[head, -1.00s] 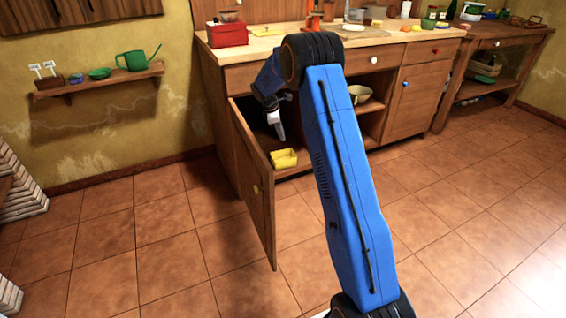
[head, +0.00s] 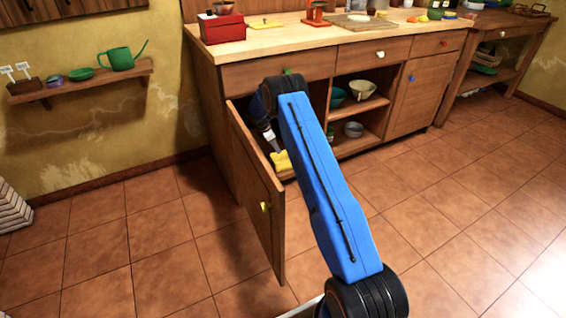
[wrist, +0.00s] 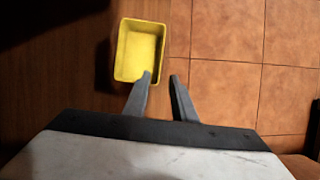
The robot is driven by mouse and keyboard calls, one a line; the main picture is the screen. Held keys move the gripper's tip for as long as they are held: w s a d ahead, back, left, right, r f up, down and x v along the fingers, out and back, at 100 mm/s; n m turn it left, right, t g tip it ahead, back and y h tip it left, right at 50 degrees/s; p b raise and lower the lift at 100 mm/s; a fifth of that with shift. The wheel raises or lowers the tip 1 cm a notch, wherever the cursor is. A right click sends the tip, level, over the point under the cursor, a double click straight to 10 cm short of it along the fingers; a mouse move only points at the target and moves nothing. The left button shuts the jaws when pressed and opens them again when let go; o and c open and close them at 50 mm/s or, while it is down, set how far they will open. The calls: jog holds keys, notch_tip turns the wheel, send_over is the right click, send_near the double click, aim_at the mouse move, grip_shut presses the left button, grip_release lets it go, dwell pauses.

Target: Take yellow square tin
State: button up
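The yellow square tin (head: 280,160) sits on the floor of the open lower cabinet, at its front edge. In the wrist view the tin (wrist: 140,50) is an open-topped, empty yellow box, upright on the brown wood. The right fingertip lies to the right of the tin, over the tiled floor. In the head view my gripper (head: 271,138) is inside the cabinet opening, just above the tin.
The open cabinet door (head: 258,205) with a yellow knob stands to the left of my arm. Shelves with bowls (head: 362,89) are right of the opening. A countertop (head: 285,38) with a red box (head: 222,28) lies above. The tiled floor in front is clear.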

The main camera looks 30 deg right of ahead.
send_near(287, 170)
jog(key=shift+d+f, duration=0.15)
jog(key=shift+d, duration=0.5)
jog(key=shift+d+x, duration=0.2)
jog(key=shift+x, duration=1.1)
jog(key=shift+d+x, duration=0.2)
jog(key=shift+x, duration=1.1)
jog(key=shift+r, duration=0.25)
grip_shut()
